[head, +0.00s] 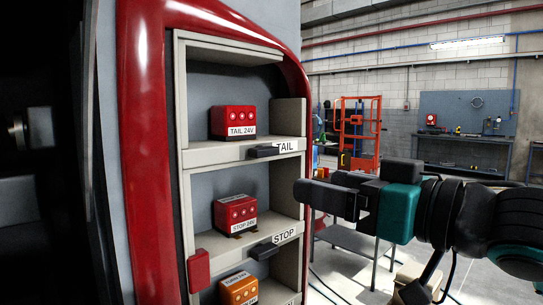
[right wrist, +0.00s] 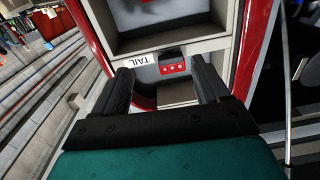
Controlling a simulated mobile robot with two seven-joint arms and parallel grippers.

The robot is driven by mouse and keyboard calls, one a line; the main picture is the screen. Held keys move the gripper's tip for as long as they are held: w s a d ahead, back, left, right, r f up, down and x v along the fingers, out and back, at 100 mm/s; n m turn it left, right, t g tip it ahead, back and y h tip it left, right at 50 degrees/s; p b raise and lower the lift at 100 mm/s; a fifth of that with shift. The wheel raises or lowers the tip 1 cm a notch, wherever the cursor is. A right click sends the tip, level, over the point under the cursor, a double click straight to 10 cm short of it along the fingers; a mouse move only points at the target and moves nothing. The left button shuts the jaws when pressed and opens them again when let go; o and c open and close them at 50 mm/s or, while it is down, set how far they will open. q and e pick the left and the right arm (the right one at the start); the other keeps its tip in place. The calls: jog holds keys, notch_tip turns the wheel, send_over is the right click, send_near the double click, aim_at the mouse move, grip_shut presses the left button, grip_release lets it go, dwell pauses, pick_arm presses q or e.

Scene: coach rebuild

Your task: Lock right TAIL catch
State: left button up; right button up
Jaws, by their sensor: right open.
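The TAIL catch (head: 264,152) is a small dark bar lying along the front edge of the upper shelf, left of the TAIL label (head: 286,147). Behind it the red TAIL 24V module (head: 233,121) sits on that shelf. My right gripper (head: 312,193) is right of the cabinet, apart from the catch, pointing left at it. In the right wrist view the picture is upside down; the gripper's open, empty fingers (right wrist: 160,63) frame the TAIL label (right wrist: 147,59), the catch (right wrist: 172,53) and the red module (right wrist: 174,67). Whether the catch is locked cannot be told. My left gripper is out of view.
Below is the STOP shelf with its red module (head: 236,213) and dark catch (head: 265,250). An orange module (head: 238,289) sits lower. A red block (head: 199,270) is on the cabinet's left edge. A workbench (head: 464,143) and orange frame (head: 359,133) stand far back.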

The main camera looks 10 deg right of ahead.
aim_at(269, 152)
jog(key=s+r, duration=0.3)
jog(key=p+x, duration=0.1)
jog(key=x, duration=0.3)
jog(key=p+x, duration=0.1)
jog(key=x, duration=0.3)
jog(key=p+x, duration=0.1)
jog(key=x, duration=0.3)
jog(key=shift+w+d+r, duration=0.15)
jog(key=shift+w+r, duration=0.1)
jog(key=c, duration=1.1)
jog(key=shift+o, duration=0.2)
